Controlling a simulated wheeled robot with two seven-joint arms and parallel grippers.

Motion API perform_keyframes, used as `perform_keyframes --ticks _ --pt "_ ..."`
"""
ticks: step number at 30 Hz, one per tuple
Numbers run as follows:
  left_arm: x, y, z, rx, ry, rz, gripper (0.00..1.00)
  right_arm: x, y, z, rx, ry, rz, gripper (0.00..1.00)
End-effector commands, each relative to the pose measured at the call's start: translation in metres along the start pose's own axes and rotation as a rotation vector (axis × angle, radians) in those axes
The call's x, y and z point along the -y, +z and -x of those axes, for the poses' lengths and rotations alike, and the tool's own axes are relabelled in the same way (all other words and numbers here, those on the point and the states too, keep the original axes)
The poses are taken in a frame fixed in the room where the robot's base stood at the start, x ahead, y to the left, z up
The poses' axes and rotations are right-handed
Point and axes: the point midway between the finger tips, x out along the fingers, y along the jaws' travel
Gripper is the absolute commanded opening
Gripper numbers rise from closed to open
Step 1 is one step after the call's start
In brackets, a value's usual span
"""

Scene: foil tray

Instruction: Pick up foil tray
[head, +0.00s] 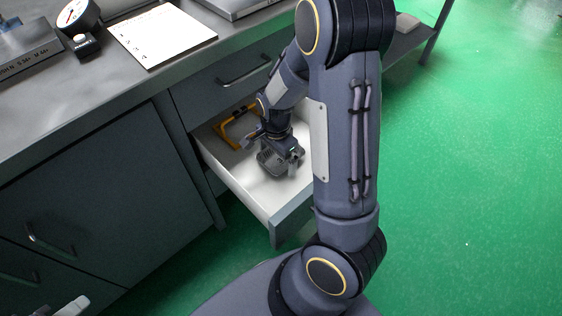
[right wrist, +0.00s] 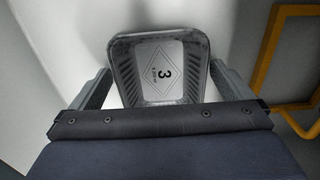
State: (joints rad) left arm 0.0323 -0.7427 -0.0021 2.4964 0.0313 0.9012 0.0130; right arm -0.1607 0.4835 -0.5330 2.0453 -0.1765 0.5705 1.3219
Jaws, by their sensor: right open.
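The foil tray (head: 282,160) lies in the open drawer in the head view. It is a small grey tray with sloping ribbed walls. In the right wrist view the foil tray (right wrist: 118,52) shows a label with a diamond and a "3" on its floor. My right gripper (head: 271,148) is inside the drawer, right at the tray. In the right wrist view the open fingers of my right gripper (right wrist: 163,88) stand on either side of the tray's near part. The tray's near edge is hidden behind the gripper body. Whether the fingers touch its walls is unclear.
The white-lined drawer (head: 240,177) is pulled out under the grey bench (head: 100,95). A yellow-orange frame-like object (head: 222,131) lies in the drawer beside the gripper; it also shows in the right wrist view (right wrist: 262,68). The front part of the drawer floor is clear.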

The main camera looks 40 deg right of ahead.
Motion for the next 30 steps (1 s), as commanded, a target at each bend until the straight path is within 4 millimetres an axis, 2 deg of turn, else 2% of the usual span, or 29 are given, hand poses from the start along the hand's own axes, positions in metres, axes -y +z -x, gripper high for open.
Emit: perform_keyframes --ticks 2,9,17,26,30 --pt "0.003 0.003 -0.005 0.0 0.0 0.0 0.36 0.0 0.0 -0.011 0.0 0.0 -0.001 1.0" --pt "0.002 0.002 -0.004 0.0 0.0 0.0 0.36 0.0 0.0 -0.01 0.0 -0.001 0.0 0.98" --pt "0.002 0.002 -0.004 0.0 0.0 0.0 0.36 0.0 0.0 -0.01 0.001 -0.001 0.0 0.65" --pt "0.001 0.002 -0.003 0.0 0.0 0.0 0.36 0.0 0.0 -0.008 0.0 -0.002 0.0 0.64" --pt "-0.002 -0.003 0.005 0.0 0.0 0.0 0.36 0.001 0.0 0.01 0.0 -0.004 0.001 0.64"
